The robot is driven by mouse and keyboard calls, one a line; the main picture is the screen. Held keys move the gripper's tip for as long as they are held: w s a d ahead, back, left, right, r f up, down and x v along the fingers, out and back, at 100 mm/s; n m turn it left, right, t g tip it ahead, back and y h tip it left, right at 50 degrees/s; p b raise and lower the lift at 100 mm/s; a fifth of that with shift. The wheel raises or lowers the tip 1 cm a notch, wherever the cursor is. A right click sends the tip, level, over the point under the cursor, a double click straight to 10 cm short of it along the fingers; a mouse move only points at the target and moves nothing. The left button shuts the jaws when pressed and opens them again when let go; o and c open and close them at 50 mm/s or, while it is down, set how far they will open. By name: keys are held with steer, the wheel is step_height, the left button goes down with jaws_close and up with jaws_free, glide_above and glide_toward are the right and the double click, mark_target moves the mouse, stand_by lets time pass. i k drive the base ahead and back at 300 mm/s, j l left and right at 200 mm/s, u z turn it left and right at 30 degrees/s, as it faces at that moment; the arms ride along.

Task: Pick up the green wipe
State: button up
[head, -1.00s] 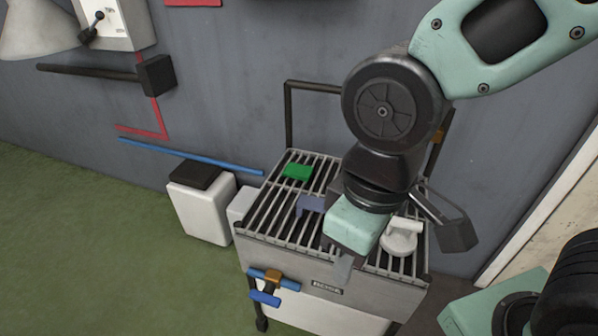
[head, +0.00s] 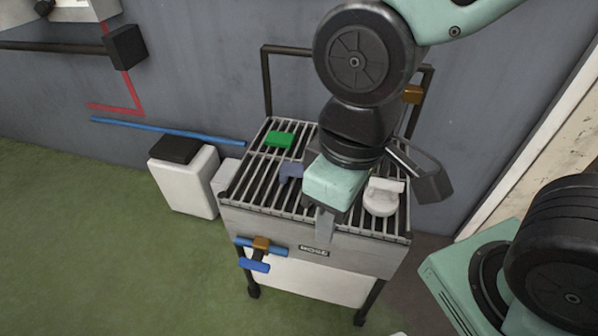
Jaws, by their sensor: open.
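The green wipe (head: 279,139) lies on the slatted top of the grey metal cart (head: 252,213), towards its back left. My gripper (head: 318,212) points down over the middle of the slats, to the right of the wipe and nearer the front. It is open and apart from the wipe. One grey finger shows at the front; the other is not clearly seen.
A blue-grey piece (head: 290,173) shows between the wipe and my gripper. A white round object (head: 381,198) sits on the slats at right. A white bin with a dark lid (head: 184,181) stands left of the cart. A wall rises behind.

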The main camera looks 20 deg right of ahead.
mark_target(275, 140)
steer(key=i+j+z, duration=0.15)
steer(key=j, duration=0.15)
steer(key=i+j+z, duration=0.15)
steer(key=j, duration=0.15)
steer(key=i+j+z, duration=0.2)
steer(key=j+z, duration=0.15)
steer(key=j, duration=0.3)
steer(key=i+j+z, duration=0.15)
steer(key=j, duration=0.2)
